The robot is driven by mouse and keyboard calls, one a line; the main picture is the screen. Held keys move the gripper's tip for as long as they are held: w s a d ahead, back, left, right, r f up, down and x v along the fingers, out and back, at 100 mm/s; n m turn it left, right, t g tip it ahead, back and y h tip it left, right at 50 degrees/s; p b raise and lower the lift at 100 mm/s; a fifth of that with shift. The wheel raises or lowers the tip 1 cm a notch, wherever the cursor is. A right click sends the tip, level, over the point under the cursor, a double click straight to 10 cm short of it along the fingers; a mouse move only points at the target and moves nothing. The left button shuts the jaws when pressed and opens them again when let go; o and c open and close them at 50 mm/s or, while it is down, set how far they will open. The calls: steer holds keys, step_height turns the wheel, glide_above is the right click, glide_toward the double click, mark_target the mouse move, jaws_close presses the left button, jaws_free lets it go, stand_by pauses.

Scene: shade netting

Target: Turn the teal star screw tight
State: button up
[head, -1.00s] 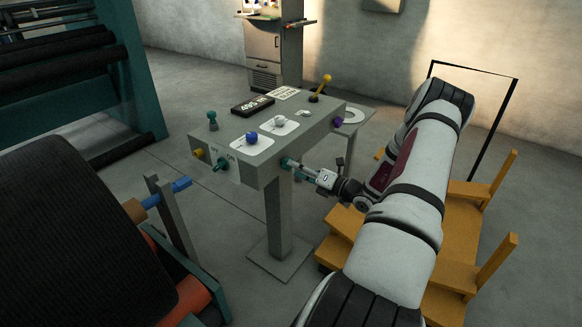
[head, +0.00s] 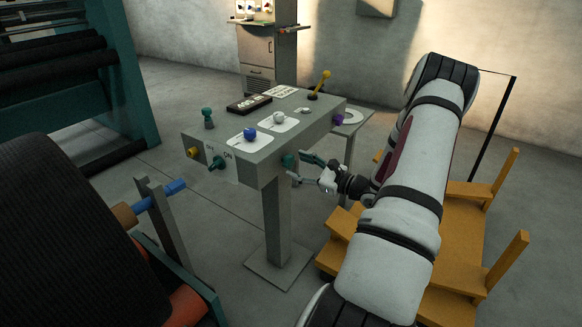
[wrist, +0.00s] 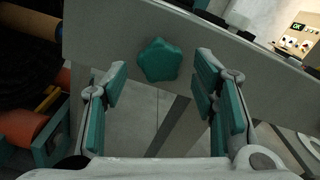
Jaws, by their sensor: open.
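The teal star screw (wrist: 160,61) sits on the side face of the grey control console, and in the wrist view it lies ahead of and between my fingers. In the head view the star screw (head: 288,160) shows as a small teal knob on the console's right-hand side. My gripper (head: 302,168) is open and empty, with its fingertips pointing at the screw and a short gap between. In the wrist view my gripper (wrist: 160,85) shows its teal pads spread wide on either side of the screw, apart from it.
The console (head: 262,150) stands on a post and carries several knobs and a yellow lever (head: 320,84). A yellow wooden cart (head: 450,235) stands below my arm. A dark roll (head: 60,225) is at the left.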

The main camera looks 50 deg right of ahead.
mark_target(292, 163)
steer(key=shift+w, duration=0.1)
steer(key=shift+w+a+b, duration=0.15)
steer(key=shift+w+b, duration=0.45)
steer(key=shift+w, duration=0.9)
jaws_close()
steer(key=shift+r+m, duration=0.1)
steer(key=shift+m, duration=0.2)
steer(key=m+p, duration=0.2)
steer(key=m, duration=0.2)
steer(key=shift+s+p, duration=0.1)
steer(key=shift+p, duration=0.3)
jaws_free()
